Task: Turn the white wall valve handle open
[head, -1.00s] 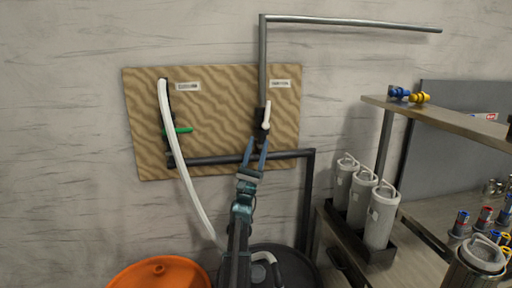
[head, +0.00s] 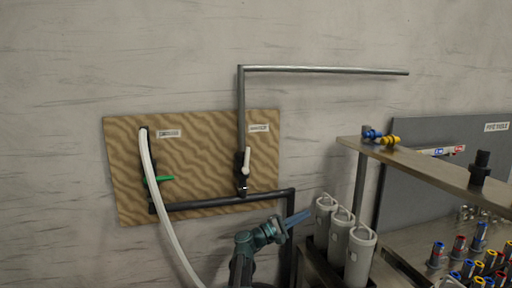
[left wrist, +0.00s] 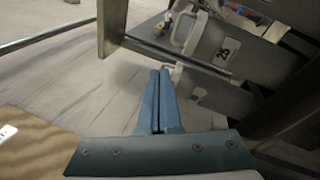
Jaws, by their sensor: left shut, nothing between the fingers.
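The white wall valve handle (head: 246,161) stands upright, roughly in line with the grey vertical pipe (head: 241,105) on the right part of the wooden wall panel (head: 205,165). Its black valve body lies behind it. My left gripper (head: 309,213) is below and right of the valve, clear of it, with its blue fingers pointing right toward the white canisters. In the left wrist view the left gripper (left wrist: 160,72) has its fingers together with nothing between them. My right gripper is not in view.
A green handle (head: 158,179) and a white hose (head: 165,215) are on the panel's left. White canisters (head: 341,235) stand close to the left gripper, below a shelf (head: 430,168). A dark pipe (head: 215,203) crosses the panel's bottom.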

